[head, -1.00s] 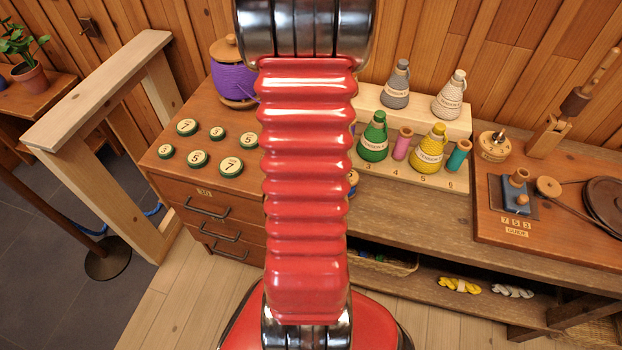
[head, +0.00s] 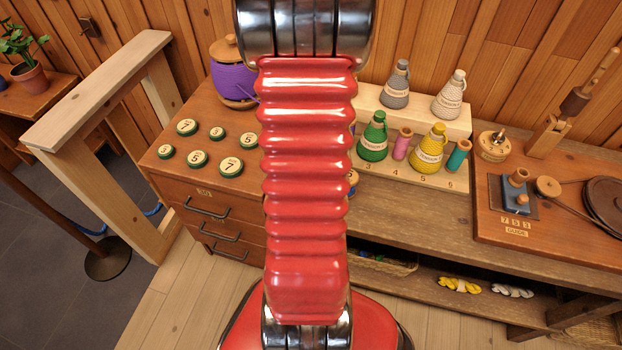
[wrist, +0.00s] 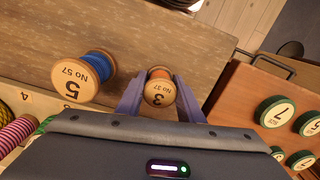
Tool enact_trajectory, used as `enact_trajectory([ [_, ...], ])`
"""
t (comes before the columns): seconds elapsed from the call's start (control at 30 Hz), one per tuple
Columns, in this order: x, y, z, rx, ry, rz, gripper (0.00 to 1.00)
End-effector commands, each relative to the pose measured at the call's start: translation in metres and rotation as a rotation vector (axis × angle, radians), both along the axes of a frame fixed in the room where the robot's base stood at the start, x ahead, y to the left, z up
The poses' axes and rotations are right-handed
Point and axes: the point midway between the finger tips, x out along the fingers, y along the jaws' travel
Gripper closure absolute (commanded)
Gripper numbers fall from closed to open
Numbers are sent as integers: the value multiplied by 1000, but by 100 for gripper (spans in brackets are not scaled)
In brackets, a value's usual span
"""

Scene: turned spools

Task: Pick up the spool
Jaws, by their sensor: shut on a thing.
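In the wrist view my gripper (wrist: 158,86) has its two purple-grey fingers pressed on either side of a small spool (wrist: 161,94). That spool has orange thread and a wooden end marked 3 and No 37. A larger spool with blue thread (wrist: 98,66), its wooden end marked 5 and No 57, lies on the wood to the left, apart from the fingers. In the head view my red arm hides the gripper and the held spool. I cannot tell whether the held spool still touches the wood.
A stepped rack (head: 455,183) holds bottle-shaped cones and a pink spool (head: 402,143) and a teal spool (head: 458,154). Round numbered discs (head: 230,167) lie on the drawer cabinet to the left. A winding board (head: 560,235) stands at the right. The bench front (head: 400,215) is mostly clear.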

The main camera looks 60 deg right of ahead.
Motion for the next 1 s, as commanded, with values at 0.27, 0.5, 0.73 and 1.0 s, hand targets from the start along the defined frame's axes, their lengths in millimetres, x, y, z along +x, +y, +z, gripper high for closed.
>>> enact_trajectory([
  [0.27, 0, 0, 0, 0, 0, 0, 88],
  [0.5, 0, 0, 4, -1, 0, 0, 88],
  [0.73, 1, -1, 26, -4, -1, 0, 88],
  [1.0, 1, -1, 69, -4, -1, 0, 88],
])
